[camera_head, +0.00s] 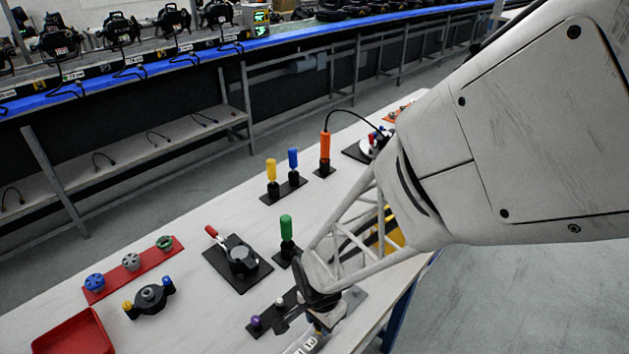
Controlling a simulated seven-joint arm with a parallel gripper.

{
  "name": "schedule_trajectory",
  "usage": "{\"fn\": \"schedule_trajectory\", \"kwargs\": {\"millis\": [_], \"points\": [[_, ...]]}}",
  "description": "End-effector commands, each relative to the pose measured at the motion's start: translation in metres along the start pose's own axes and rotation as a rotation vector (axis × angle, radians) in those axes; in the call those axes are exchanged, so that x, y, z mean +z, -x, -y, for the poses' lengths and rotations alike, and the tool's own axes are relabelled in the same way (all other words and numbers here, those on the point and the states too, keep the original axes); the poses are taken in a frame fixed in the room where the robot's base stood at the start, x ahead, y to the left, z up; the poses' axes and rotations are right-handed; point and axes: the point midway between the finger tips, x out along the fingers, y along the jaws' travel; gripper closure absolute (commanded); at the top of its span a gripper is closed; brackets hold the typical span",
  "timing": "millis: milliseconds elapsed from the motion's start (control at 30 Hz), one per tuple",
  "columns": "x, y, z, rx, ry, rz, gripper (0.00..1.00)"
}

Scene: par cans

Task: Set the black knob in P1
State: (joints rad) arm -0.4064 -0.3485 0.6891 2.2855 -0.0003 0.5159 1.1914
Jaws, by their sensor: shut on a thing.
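My gripper (318,312) is low over the front of the table, at the right end of a black strip. It is shut on a small dark thing, which looks like the black knob, but the fingers and arm hide most of it. The dark strip (268,312) holds a purple knob (256,321) and a small pale knob (280,302) to the left of my gripper. A light grey piece marked P1 (308,345) shows just below my gripper, at the bottom edge of the view. I cannot tell whether the held thing touches it.
A green-handled tool (286,228) stands close behind my gripper. A black clamp plate (238,264) with a red lever lies to its left. A red rack (131,269), a black fixture (150,298) and a red tray (73,335) are farther left. Yellow (271,171), blue (293,160) and orange (325,148) handles stand behind.

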Motion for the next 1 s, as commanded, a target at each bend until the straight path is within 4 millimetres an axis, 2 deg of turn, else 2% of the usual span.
{"fn": "schedule_trajectory", "kwargs": {"millis": [967, 1000], "points": [[-0.0002, -0.0021, 0.0002, -0.001, 0.0, 0.0, 0.81], [-0.0002, -0.0021, 0.0002, -0.001, 0.0, 0.0, 0.61]]}}
